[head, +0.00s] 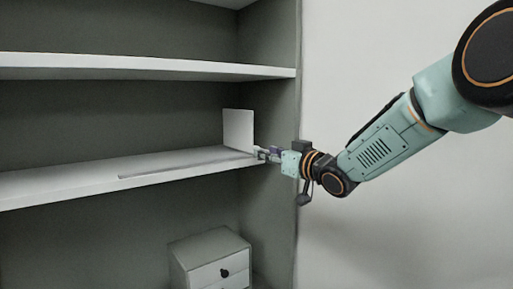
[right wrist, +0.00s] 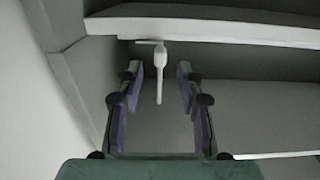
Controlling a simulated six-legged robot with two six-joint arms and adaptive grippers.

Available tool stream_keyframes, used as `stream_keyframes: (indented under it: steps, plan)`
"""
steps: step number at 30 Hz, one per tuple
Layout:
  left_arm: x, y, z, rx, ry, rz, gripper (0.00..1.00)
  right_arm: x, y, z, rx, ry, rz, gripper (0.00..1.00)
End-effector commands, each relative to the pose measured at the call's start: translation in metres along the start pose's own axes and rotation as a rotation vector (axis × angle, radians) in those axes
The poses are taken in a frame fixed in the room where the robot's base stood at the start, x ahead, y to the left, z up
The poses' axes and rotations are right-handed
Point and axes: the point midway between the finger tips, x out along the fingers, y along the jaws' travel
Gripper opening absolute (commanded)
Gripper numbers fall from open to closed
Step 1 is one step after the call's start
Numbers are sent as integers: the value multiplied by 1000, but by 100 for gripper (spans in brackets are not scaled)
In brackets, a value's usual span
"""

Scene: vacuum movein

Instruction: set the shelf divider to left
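The shelf divider (head: 238,130) is an upright white panel at the right end of the middle shelf board (head: 60,183), near the right side wall. A thin track (head: 175,168) runs left from it along the board. My right gripper (head: 262,154) is at the board's right front edge, by the divider's lower front. In the right wrist view my right gripper (right wrist: 158,82) is open, with the divider's thin edge (right wrist: 159,72) between its fingers and gaps on both sides. My left gripper is not in view.
An upper shelf board (head: 140,68) runs above. A small white drawer box (head: 210,262) with a dark knob stands below the middle board. The cabinet's right side wall (head: 278,110) is close to my right gripper. The middle board is clear to the left.

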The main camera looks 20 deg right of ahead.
Motion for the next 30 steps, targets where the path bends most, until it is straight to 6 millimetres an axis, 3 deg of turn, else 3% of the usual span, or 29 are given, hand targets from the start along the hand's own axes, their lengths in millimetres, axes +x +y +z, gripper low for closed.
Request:
stream_keyframes:
  steps: [6,12,24,30]
  plan:
    - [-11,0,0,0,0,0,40,34,0,-1,-3,-2,-3,38]
    - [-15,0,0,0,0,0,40,52,1,-1,-1,-1,-1,38]
    - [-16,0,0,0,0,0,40,58,1,0,1,-1,0,38]
    - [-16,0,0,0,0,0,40,58,1,0,1,-1,0,22]
